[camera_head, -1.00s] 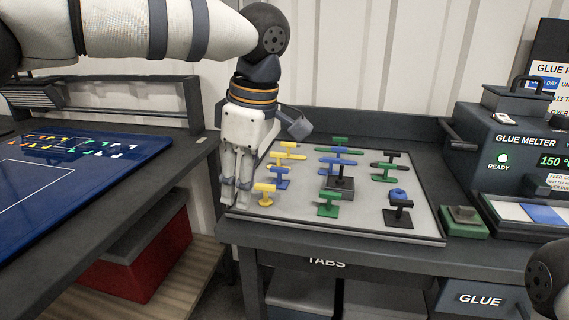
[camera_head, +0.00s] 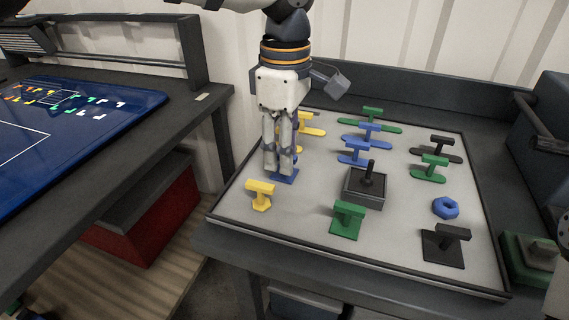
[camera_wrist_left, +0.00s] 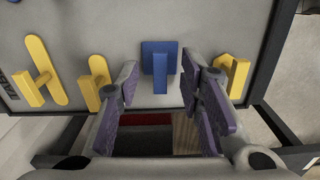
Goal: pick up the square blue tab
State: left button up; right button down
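The square blue tab has a flat square base and an upright T-shaped handle. In the left wrist view, the tab (camera_wrist_left: 160,58) lies just beyond the fingertips, its handle lined up with the gap between them. My left gripper (camera_wrist_left: 160,88) is open and empty there, with purple pads on its fingers. In the head view, the left gripper (camera_head: 279,163) points down at the square blue tab (camera_head: 286,176), whose handle is mostly hidden behind the fingers. Whether the fingers touch it cannot be told.
A yellow hexagonal tab (camera_head: 260,195) stands close by on the grey tray (camera_head: 310,225). Other yellow tabs (camera_wrist_left: 38,75) are on the opposite side.

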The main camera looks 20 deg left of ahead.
pick_arm(q)
notch_tip(320, 180, down, 3)
jog(key=shift+r, duration=0.2)
grip_shut()
jog(key=shift+r, duration=0.15)
